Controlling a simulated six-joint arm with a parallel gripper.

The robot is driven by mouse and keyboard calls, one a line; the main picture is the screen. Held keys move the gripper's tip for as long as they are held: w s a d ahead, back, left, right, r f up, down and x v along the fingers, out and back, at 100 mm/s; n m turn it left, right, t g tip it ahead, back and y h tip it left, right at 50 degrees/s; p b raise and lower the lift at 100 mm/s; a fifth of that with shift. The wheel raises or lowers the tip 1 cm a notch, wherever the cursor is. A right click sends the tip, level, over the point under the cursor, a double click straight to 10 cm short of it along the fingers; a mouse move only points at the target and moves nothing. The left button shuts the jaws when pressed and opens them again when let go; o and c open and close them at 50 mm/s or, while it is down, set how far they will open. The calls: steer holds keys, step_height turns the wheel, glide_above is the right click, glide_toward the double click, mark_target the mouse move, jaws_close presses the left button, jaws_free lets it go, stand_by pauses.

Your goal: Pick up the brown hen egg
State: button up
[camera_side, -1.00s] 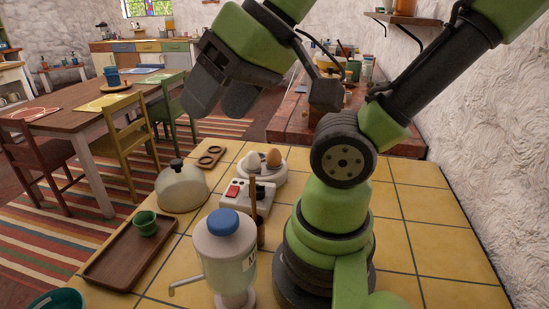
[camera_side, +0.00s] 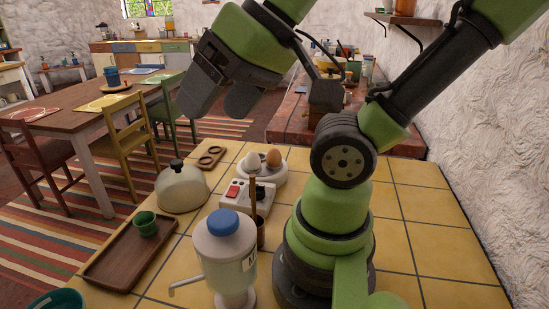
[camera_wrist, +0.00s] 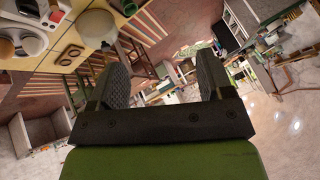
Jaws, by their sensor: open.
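My gripper (camera_side: 217,112) is open and empty, high above the counter, up and to the left of the eggs. Nothing is between its fingers in the wrist view (camera_wrist: 163,62).
A cream domed cover (camera_side: 181,188), a wooden tray (camera_side: 115,262) with a green cup (camera_side: 146,223), and a two-hole wooden board (camera_side: 210,157) stand left.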

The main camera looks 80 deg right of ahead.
steer(key=shift+w, duration=0.1)
steer(key=w+d+f+n+g+h, duration=0.2)
steer(key=w+d+n+g+h, duration=0.1)
steer(key=w+d, duration=0.4)
steer(key=n+g+h, duration=0.2)
steer(key=n+g, duration=0.5)
steer(key=n, duration=0.3)
glide_toward(272, 149)
steer(key=shift+w+d+f, duration=0.25)
steer(key=shift+f, duration=0.4)
steer(key=shift+g, duration=0.3)
steer(key=x, duration=0.4)
steer(key=shift+s+d+f, duration=0.1)
steer(key=shift+d+f, duration=0.05)
steer(key=shift+f, duration=0.1)
steer(key=x, duration=0.6)
steer(key=shift+s+r, duration=0.1)
